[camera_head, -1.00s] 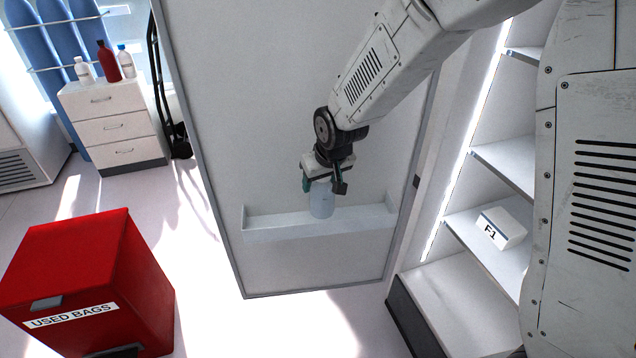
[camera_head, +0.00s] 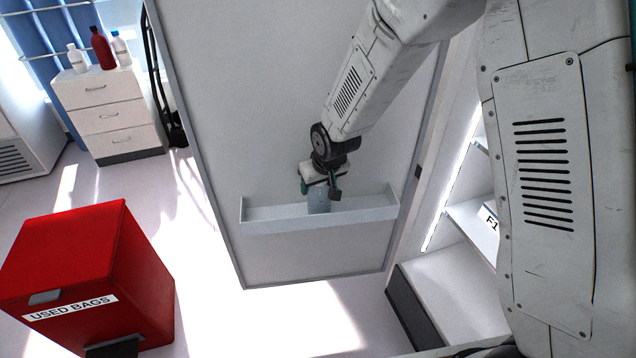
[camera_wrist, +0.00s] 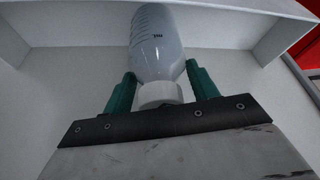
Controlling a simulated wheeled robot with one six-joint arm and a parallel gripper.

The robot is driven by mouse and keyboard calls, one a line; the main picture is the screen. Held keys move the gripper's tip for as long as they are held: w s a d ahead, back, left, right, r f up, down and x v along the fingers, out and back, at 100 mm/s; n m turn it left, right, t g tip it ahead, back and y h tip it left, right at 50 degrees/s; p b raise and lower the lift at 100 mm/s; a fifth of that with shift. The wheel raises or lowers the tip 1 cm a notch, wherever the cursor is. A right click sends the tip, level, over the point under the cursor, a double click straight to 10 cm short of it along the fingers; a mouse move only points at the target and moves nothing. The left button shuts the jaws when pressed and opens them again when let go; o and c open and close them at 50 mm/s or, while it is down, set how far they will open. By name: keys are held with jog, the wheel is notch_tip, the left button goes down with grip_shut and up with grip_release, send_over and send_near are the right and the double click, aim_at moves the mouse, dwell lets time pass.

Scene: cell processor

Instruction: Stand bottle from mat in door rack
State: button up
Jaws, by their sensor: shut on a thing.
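The bottle (camera_head: 318,203) is pale and translucent with a white cap, and it stands roughly upright inside the door rack. In the wrist view the bottle (camera_wrist: 155,45) shows printed marks on its side, and its cap end is toward my gripper. My gripper (camera_head: 320,187) is shut on it from above; in the wrist view the green fingers of my gripper (camera_wrist: 158,88) flank its neck and cap. The door rack (camera_head: 322,225) is a shallow white tray on the open door's inner face. Its front wall hides the bottle's base, so I cannot tell whether it touches the rack floor.
The door panel (camera_head: 260,110) stands open behind the rack. The open cabinet's shelf (camera_head: 470,228) holds a box marked F1 (camera_head: 490,218) at right. A red used-bags bin (camera_head: 85,275) stands at lower left. A white drawer unit (camera_head: 108,118) carries several bottles. The rest of the rack looks empty.

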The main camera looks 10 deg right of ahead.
jog(key=shift+f, duration=0.1)
jog(key=o, duration=1.4)
jog(key=shift+c, duration=0.2)
jog(key=v, duration=1.2)
jog(key=shift+d+r, duration=0.1)
jog(key=shift+r, duration=0.15)
